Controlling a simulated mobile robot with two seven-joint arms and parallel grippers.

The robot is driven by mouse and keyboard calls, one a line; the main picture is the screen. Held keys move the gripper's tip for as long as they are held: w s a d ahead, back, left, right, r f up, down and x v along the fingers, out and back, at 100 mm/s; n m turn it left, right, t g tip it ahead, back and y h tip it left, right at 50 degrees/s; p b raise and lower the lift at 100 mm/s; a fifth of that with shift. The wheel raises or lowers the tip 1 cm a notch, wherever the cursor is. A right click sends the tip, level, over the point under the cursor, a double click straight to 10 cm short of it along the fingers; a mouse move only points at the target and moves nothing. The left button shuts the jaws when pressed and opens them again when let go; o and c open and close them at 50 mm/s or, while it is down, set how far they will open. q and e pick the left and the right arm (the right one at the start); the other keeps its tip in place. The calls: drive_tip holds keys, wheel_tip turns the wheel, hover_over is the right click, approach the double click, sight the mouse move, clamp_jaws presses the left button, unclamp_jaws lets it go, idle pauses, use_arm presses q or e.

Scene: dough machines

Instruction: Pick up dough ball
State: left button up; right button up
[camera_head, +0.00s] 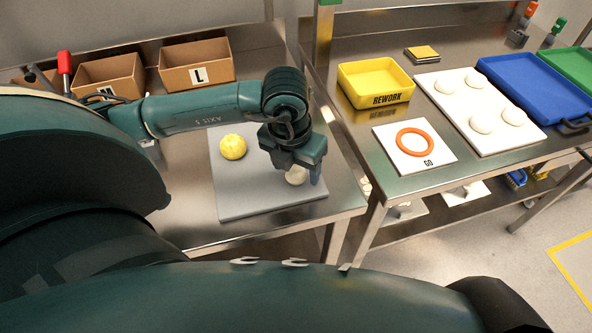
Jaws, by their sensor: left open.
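A pale dough ball (295,176) sits near the right side of a grey board (240,200) on the left steel table. My left gripper (300,172) is over this ball, fingers pointing down, and is open. The gripper partly hides the ball, and I cannot tell whether the fingers touch it. A yellow ball (233,147) rests on the same board, to the left of the gripper. Several white dough balls (483,121) sit on a white board (455,98) on the right table. My right gripper does not show.
Cardboard boxes (197,64) stand behind my left arm. On the right table are a yellow REWORK bin (366,78), a white GO card with an orange ring (415,142), a blue tray (520,88) and a green tray (575,68). A gap separates the tables.

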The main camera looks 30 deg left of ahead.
use_arm(q)
drive_tip(key=shift+w+f, duration=0.1)
drive_tip(key=shift+f, duration=0.3)
drive_tip(key=shift+c, duration=0.3)
drive_tip(key=c, duration=1)
